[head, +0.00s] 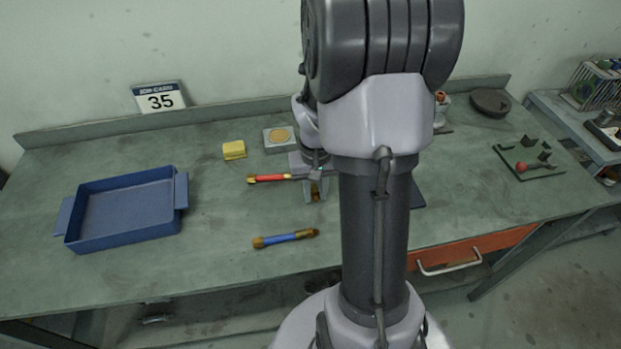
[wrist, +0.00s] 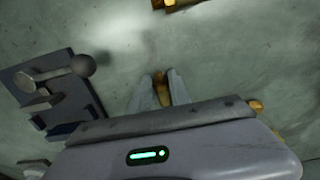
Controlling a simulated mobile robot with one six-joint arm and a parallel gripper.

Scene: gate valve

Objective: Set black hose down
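My gripper (head: 315,195) points down low over the middle of the workbench, and its fingers also show in the wrist view (wrist: 161,88). A brass-coloured end (wrist: 160,84) sits between the two fingers, which appear shut on it. I take it as the black hose's end; no black length of it shows, and the gripper body hides the rest. A red hose (head: 272,178) with yellowish ends lies just left of my gripper, its right end hidden. A blue hose (head: 287,238) with brass ends lies nearer the bench's front edge.
A blue tray (head: 75,238) stands at the left. A yellow block (head: 234,150) and a grey block with a round tan top (head: 279,139) lie behind. A dark fixture with a ball-ended lever (wrist: 57,85) is left of my fingers in the wrist view.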

